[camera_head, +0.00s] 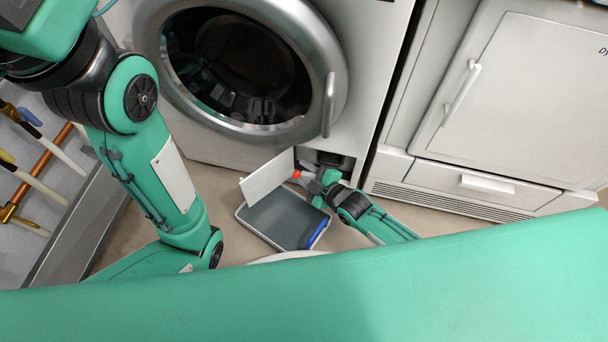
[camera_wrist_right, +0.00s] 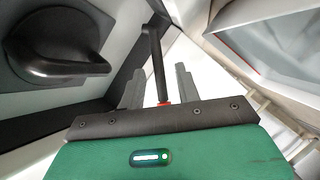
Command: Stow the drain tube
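The washing machine's drain tube (camera_wrist_right: 157,65) is a thin black tube with a red end in the right wrist view. It runs from the dark opening in the machine's lower front down between my right fingers. In the head view its red end (camera_head: 296,175) shows beside my right gripper (camera_head: 314,182), in front of the opening (camera_head: 333,160). In the right wrist view my right gripper (camera_wrist_right: 160,86) is open, its fingers on either side of the tube with gaps showing. A black filter knob (camera_wrist_right: 62,45) is at the left there. My left gripper is out of view.
A white flap (camera_head: 267,177) stands open left of the opening. A shallow grey tray (camera_head: 275,221) with a blue item (camera_head: 318,233) lies on the floor below. The washer's round door (camera_head: 327,55) is above. A dryer (camera_head: 520,100) stands right; pipes (camera_head: 40,185) line the left wall.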

